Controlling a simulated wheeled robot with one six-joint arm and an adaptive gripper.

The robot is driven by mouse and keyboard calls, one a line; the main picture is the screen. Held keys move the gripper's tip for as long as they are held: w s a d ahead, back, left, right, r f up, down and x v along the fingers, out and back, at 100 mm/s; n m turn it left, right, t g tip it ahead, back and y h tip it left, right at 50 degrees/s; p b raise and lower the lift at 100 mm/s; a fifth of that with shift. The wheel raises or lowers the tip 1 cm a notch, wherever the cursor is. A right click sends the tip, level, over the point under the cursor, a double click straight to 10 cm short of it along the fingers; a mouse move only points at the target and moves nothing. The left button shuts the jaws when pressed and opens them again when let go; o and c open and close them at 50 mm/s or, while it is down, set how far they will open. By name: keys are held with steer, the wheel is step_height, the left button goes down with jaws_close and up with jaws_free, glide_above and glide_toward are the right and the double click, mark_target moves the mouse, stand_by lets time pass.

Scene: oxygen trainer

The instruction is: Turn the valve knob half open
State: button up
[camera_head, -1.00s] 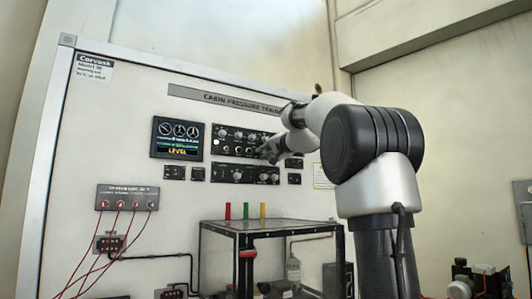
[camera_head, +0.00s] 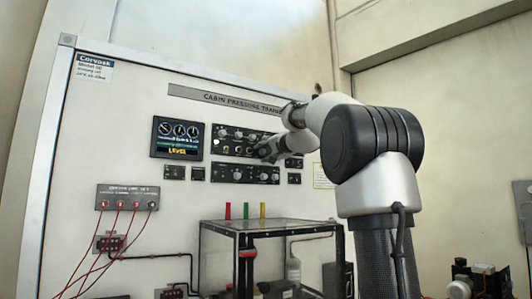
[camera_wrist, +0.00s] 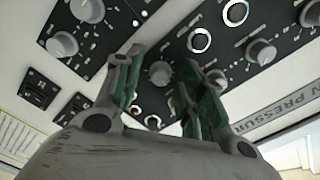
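My gripper (camera_head: 267,153) is at the lower right part of the upper black control panel (camera_head: 222,146) on the upright trainer board. The wrist view shows its two greenish fingers (camera_wrist: 160,76) apart, with a round grey knob (camera_wrist: 160,72) seen in the gap between them. I cannot tell whether the fingers touch this knob. No readable label shows which knob is the valve knob. In the wrist view, another grey knob (camera_wrist: 260,52) sits on the same panel. The lower panel's grey knobs (camera_wrist: 62,44) show at upper left. In the head view, my gripper partly hides the upper panel.
A lit display (camera_head: 177,138) reading LEVEL is left of the panels. Below stands a clear box with a dark frame (camera_head: 200,255), with coloured pegs (camera_head: 245,211) above its top. Red cables (camera_head: 90,262) hang at lower left. Small switch plates (camera_wrist: 38,107) flank the panels.

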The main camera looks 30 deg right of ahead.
steer(key=s, duration=1.2)
steer(key=shift+d, duration=0.2)
